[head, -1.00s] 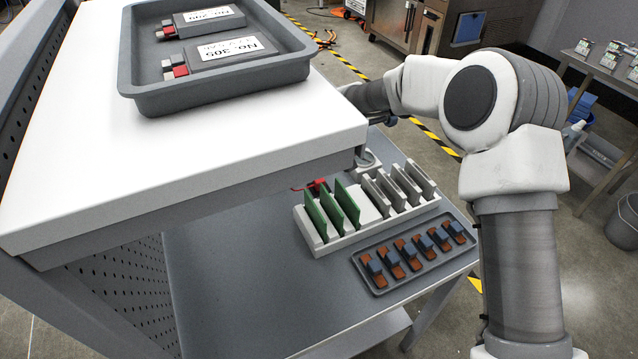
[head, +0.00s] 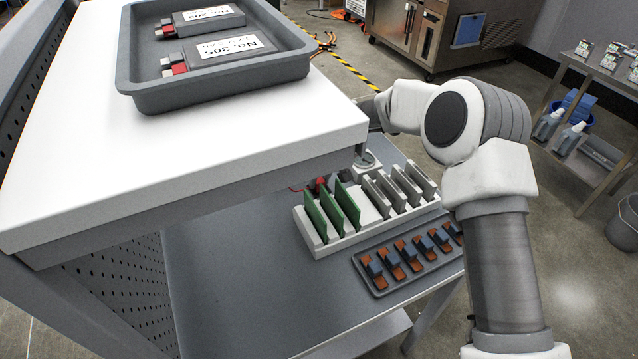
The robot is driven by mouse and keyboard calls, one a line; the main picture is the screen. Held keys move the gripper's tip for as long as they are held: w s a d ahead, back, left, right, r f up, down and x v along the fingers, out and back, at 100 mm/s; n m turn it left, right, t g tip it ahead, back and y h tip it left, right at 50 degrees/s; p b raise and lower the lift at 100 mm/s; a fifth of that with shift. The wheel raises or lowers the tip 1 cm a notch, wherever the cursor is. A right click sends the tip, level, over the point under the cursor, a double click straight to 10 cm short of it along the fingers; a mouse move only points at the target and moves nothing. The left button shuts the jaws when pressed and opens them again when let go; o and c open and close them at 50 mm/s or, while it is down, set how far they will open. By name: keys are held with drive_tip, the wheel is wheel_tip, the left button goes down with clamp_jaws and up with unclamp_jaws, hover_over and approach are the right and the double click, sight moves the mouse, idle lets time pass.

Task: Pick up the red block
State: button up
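No separate, clearly recognisable red block shows. A small red object (head: 321,184) sits on the lower grey table behind the green boards, mostly hidden by them, with a thin red lead beside it; I cannot tell whether it is a block. Two dark packs (head: 225,52) in the grey tray have small red parts at their left ends. My arm reaches from the right to behind the white upper surface's right edge. My gripper is hidden there, so its fingers and anything in them do not show.
The grey tray (head: 215,92) stands on the white upper surface (head: 190,150). On the lower table (head: 240,260), a white rack (head: 335,245) holds green boards and grey plates, beside a tray (head: 400,280) of orange-brown and blue parts. The table's left part is clear.

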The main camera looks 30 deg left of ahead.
sight(320, 181)
clamp_jaws()
wheel_tip(320, 181, up, 10)
drive_tip(key=p, duration=0.1)
idle(0.4)
